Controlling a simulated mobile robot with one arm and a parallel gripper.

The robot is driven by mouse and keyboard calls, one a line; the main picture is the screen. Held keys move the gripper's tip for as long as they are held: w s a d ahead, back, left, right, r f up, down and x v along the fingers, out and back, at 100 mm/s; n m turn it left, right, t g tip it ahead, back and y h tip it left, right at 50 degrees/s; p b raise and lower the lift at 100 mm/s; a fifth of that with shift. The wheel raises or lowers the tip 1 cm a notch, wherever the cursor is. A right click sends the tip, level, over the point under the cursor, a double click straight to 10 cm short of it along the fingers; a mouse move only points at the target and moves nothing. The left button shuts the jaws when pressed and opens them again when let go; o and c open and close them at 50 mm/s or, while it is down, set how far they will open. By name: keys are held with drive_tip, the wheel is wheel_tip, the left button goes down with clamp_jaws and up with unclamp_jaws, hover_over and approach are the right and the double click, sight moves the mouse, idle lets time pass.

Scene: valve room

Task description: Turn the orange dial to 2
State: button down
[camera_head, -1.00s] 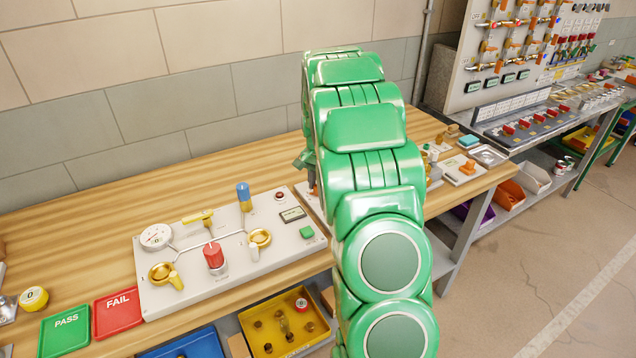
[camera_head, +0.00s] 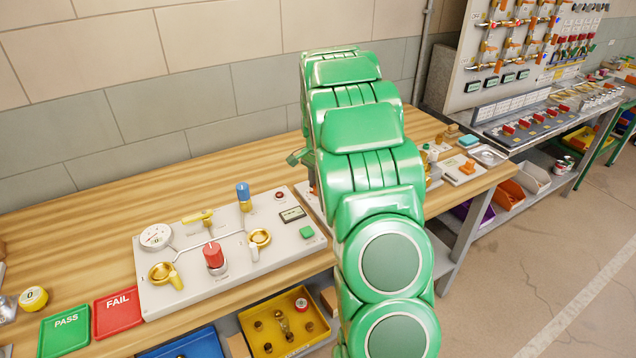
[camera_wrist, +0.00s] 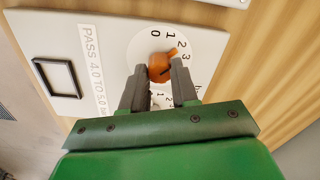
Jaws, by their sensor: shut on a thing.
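The orange dial (camera_wrist: 160,67) sits on a round white face with black numbers 0, 1, 2 and 3 in the wrist view. My gripper (camera_wrist: 159,70) is shut on the dial, one dark finger on each side of it. The lower part of the face is partly hidden by the fingers. In the head view my green arm hides the dial and the fingers.
The dial's white panel (camera_wrist: 100,50) carries a "PASS 4.0 TO 5.0" label and a black-framed square. To the left in the head view, another panel (camera_head: 200,290) holds a gauge, brass valves and a red knob. Green PASS (camera_head: 65,330) and red FAIL (camera_head: 118,311) trays lie beside it.

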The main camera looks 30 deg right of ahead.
drive_tip(key=c, duration=0.9)
unclamp_jaws()
drive_tip(key=shift+o, duration=0.2)
drive_tip(key=shift+r, duration=0.1)
wheel_tip(320, 180, up, 7)
drive_tip(key=shift+f, duration=0.1)
drive_tip(key=shift+s+r, duration=0.1)
drive_tip(key=shift+r, duration=0.3)
